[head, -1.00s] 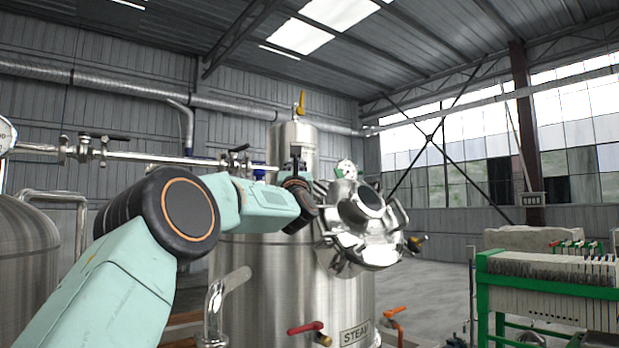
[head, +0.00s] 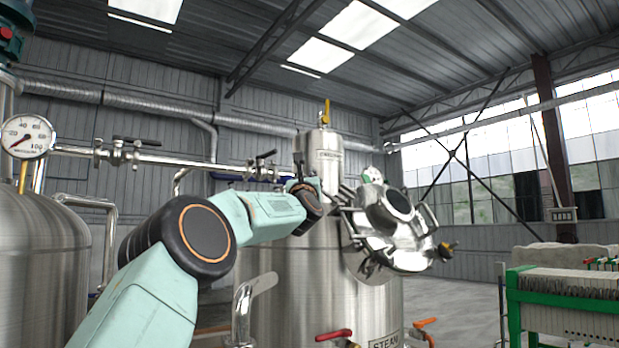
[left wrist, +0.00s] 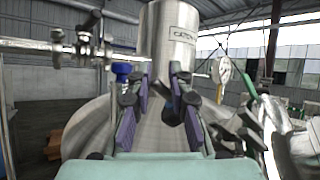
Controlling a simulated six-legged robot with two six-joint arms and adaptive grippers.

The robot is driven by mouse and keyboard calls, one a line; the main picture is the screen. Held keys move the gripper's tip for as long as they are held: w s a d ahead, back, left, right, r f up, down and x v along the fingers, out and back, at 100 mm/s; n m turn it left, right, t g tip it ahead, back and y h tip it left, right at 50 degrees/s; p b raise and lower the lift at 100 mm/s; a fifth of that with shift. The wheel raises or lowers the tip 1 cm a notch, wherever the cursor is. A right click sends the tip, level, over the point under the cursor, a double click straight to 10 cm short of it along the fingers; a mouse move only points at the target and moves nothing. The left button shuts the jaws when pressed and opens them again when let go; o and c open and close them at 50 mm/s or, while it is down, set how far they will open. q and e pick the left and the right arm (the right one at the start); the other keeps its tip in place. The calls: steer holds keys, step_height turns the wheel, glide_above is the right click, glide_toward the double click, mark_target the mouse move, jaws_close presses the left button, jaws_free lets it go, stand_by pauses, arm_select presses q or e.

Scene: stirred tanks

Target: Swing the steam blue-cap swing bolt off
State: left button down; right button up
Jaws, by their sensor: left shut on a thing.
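The steam tank is a brushed steel vessel (head: 290,285) with a STEAM plate (head: 385,343) low on its front. Its steel hatch fitting (head: 400,225) with several lugs sits at the upper right side. My left gripper (head: 343,208) reaches the left edge of this fitting; in the left wrist view (left wrist: 165,88) its two purple-padded fingers flank a small dark part. My right gripper is not in view.
A steel pipe with valves (head: 150,158) runs behind my arm. A pressure gauge (head: 28,136) stands above another tank (head: 40,255) at the left. A red-handled valve (head: 335,335) is at lower centre. A green-framed filter press (head: 560,300) stands at the right.

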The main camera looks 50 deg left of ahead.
arm_select(q)
steer(key=shift+w+f, duration=0.35)
steer(key=shift+f, duration=0.35)
steer(key=c, duration=1.7)
jaws_free()
steer(key=shift+o, duration=1.4)
steer(key=shift+s+r, duration=0.1)
steer(key=shift+s, duration=0.1)
steer(key=shift+d, duration=0.1)
steer(key=v, duration=0.7)
steer(key=shift+s+r, duration=0.25)
steer(key=shift+s, duration=0.05)
